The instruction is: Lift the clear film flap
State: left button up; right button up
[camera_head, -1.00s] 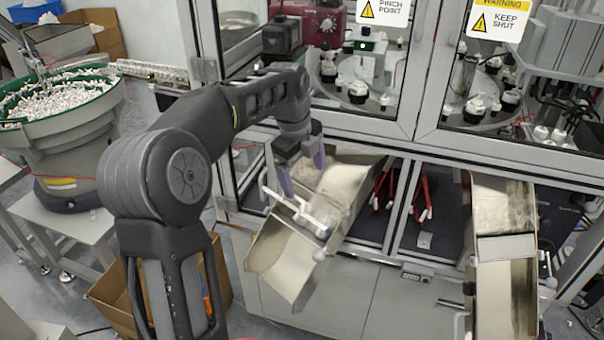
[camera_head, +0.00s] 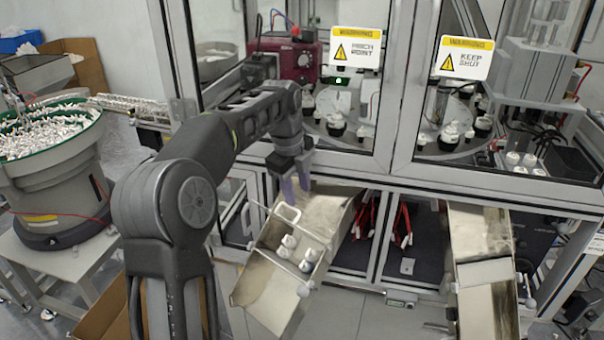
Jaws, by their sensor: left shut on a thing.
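My left gripper (camera_head: 294,182) reaches over the left metal chute (camera_head: 272,297), its fingers pointing down. It is shut on the upper part of the clear film flap, whose white bar (camera_head: 288,213) shows just below the fingers. The film itself is hardly visible, and the fingers hide the exact grip point. Several white caps (camera_head: 290,242) sit in the chute below the bar. My right gripper is not in view.
A glazed machine frame with a warning sign (camera_head: 356,48) stands right behind the gripper. A second metal chute (camera_head: 487,298) is at the right. A parts bowl (camera_head: 50,170) full of white pieces stands at the left. Red-handled tools (camera_head: 403,222) hang between the chutes.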

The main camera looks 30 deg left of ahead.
pick_arm(q)
jog(key=shift+w+r, duration=1.15)
jog(key=shift+r, duration=0.15)
jog(key=shift+c, duration=0.2)
jog(key=shift+f, duration=0.1)
jog(key=shift+c, duration=0.9)
jog(key=shift+s+b, duration=0.1)
jog(key=shift+b, duration=0.3)
jog(key=shift+c, duration=0.7)
jog(key=b, duration=0.1)
jog(key=r+t+b, duration=0.1)
jog(key=b, duration=0.1)
jog(key=shift+s+a+n, duration=0.3)
jog(key=shift+s+n, duration=0.1)
grip_shut()
jog(key=s+r+n, duration=0.1)
jog(key=n, duration=0.4)
jog(key=r+n+b, duration=0.1)
jog(key=r+n, duration=0.1)
jog(key=n, duration=0.4)
jog(key=s+r+n+t+b, duration=0.1)
jog(key=n, duration=0.4)
jog(key=shift+s+d+r+n, duration=0.25)
jog(key=shift+s+r+n, duration=0.05)
jog(key=shift+s, duration=0.05)
